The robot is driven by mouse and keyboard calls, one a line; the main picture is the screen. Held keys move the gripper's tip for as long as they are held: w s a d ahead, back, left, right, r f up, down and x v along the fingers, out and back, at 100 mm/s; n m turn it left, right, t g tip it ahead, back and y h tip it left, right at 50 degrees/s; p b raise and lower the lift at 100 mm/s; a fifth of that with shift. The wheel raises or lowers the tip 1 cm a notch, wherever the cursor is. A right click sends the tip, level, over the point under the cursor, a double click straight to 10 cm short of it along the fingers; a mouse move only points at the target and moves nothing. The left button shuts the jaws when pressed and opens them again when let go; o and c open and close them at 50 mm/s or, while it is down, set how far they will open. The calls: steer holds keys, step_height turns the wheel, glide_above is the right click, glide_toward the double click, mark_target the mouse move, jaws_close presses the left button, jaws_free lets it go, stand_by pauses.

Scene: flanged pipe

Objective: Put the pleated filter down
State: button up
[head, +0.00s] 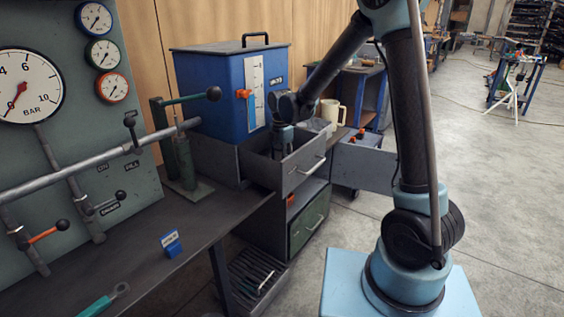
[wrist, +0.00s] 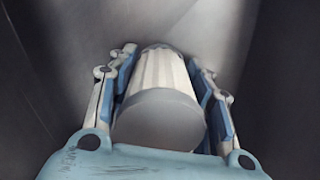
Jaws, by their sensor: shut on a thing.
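The pleated filter (wrist: 160,75) is a pale, ribbed cylinder with a plain grey end cap facing the wrist camera. My gripper (wrist: 158,62) is shut on it, with a blue-padded finger along each side. In the head view my gripper (head: 283,138) points down into an open grey drawer (head: 298,175). The filter cannot be made out there. Dark walls and a grey surface surround the filter in the wrist view. Whether it touches the drawer's bottom cannot be told.
A blue tank (head: 215,100) with a level scale stands just behind and left of the drawer. A white mug (head: 332,113) stands beyond it. A dark workbench (head: 130,245) with a small blue block (head: 171,244) lies at left. A green drawer (head: 309,222) sits below.

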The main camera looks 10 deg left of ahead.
steer(key=o, duration=1.2)
steer(key=shift+f, duration=0.1)
